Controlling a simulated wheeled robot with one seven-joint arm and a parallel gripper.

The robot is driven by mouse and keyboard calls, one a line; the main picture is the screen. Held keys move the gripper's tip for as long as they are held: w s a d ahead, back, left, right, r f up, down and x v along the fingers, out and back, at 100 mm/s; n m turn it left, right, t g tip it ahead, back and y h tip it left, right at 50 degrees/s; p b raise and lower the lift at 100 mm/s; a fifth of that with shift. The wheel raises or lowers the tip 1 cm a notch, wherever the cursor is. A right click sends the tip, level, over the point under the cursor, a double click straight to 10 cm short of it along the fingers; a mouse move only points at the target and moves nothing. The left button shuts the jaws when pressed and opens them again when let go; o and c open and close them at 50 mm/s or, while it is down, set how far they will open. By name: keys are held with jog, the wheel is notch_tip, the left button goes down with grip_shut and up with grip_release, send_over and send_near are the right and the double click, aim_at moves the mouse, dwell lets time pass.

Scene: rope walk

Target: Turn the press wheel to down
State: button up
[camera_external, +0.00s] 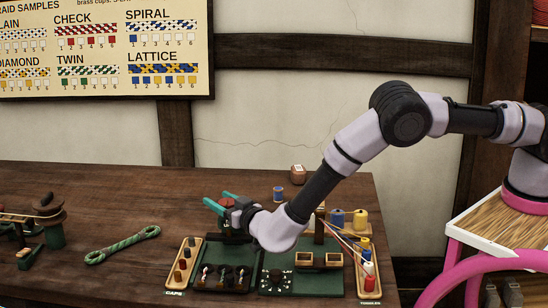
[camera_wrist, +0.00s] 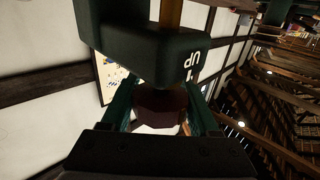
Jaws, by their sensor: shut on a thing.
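My gripper (camera_external: 222,203) has teal fingers and reaches over the dark green press at the back of the work board. In the wrist view the fingers of my gripper (camera_wrist: 160,112) stand on both sides of a dark red, rounded piece, which I take for the press wheel (camera_wrist: 160,102), and are shut on it. It also shows as a small red spot by the fingers in the external view (camera_external: 228,203). A dark green block (camera_wrist: 140,50) with white lettering like "up", turned over, sits just beyond it. The wheel's pointer setting cannot be made out.
A green-striped rope piece (camera_external: 122,245) and a winder (camera_external: 48,215) are further left. The wooden table (camera_external: 100,185) is clear at the back left.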

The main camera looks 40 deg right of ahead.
jog(key=shift+h, duration=0.3)
jog(key=m+h, duration=0.1)
jog(key=h, duration=0.1)
jog(key=m+h, duration=0.2)
jog(key=shift+d+g+h, duration=0.3)
jog(key=shift+d+g, duration=0.1)
jog(key=shift+s+d+m+g+h, duration=0.15)
jog(key=shift+m+g+h, duration=0.25)
jog(key=shift+m+h, duration=0.45)
jog(key=shift+s+d+m+g+h, duration=0.15)
jog(key=shift+m+g+h, duration=0.25)
jog(key=shift+m+h, duration=0.45)
jog(key=shift+w+h, duration=0.1)
jog(key=shift+h, duration=0.2)
jog(key=o, duration=1.4)
jog(key=shift+d, duration=0.1)
jog(key=shift+c, duration=0.2)
jog(key=v, duration=1.1)
jog(key=shift+w+r, duration=0.1)
